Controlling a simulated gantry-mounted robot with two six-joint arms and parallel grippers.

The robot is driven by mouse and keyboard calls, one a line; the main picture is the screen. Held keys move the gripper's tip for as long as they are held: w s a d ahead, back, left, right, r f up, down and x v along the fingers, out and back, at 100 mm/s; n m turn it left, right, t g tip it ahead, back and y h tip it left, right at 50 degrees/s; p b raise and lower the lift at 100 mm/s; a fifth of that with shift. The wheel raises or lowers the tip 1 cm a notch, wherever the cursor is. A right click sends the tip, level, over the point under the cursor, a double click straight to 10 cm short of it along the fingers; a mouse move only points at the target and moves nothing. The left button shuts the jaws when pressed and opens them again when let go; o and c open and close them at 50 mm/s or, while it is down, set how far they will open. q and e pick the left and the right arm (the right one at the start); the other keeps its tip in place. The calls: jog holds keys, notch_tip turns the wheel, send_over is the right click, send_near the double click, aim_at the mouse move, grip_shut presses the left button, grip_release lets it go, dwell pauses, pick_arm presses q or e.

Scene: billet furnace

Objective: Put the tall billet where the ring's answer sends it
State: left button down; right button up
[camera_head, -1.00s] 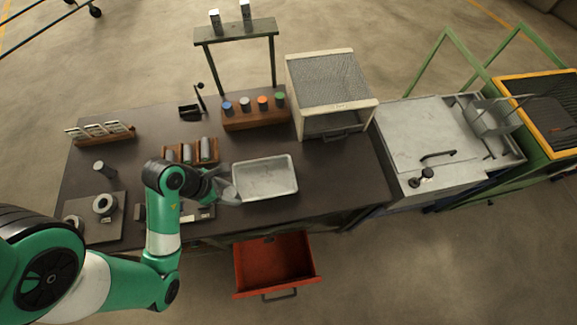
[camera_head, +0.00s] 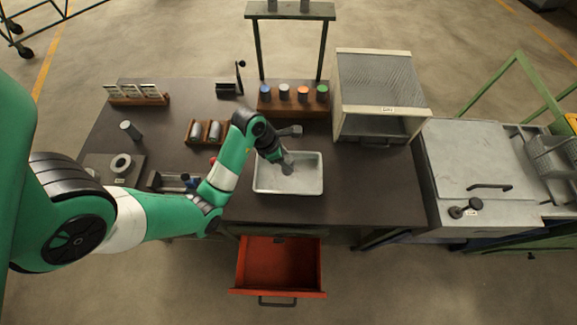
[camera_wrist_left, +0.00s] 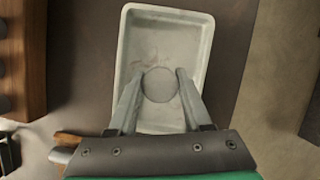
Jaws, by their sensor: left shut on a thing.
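My left gripper (camera_head: 287,164) is over the pale metal tray (camera_head: 262,187), pointing down. In the left wrist view its two fingers (camera_wrist_left: 157,88) close on the round grey end of a billet (camera_wrist_left: 160,84), with the tray behind it. I cannot tell the billet's height or whether it touches the tray floor. A ring (camera_head: 121,163) lies on a grey plate at the table's left. A grey cylinder (camera_head: 130,131) is near it. Two more billets (camera_head: 205,131) lie in a wooden rack (camera_head: 190,133). My right gripper is not in view.
A red drawer (camera_head: 279,264) stands open at the table's front. A wooden block (camera_head: 292,109) with coloured caps and a mesh-topped box (camera_head: 382,90) stand at the back. A metal furnace-like unit (camera_head: 475,165) is at the right. Dark tabletop right of the tray is clear.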

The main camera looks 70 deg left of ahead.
pick_arm(q)
jog(key=shift+s+a+b+x, duration=0.1)
jog(key=shift+b+x, duration=0.3)
jog(key=shift+x, duration=0.35)
jog(key=shift+s+a+b+x, duration=0.15)
jog(key=shift+b+x, duration=0.25)
jog(key=shift+x, duration=0.35)
jog(key=shift+f, duration=0.45)
jog(key=shift+f, duration=0.15)
jog(key=shift+c, duration=1.7)
grip_release()
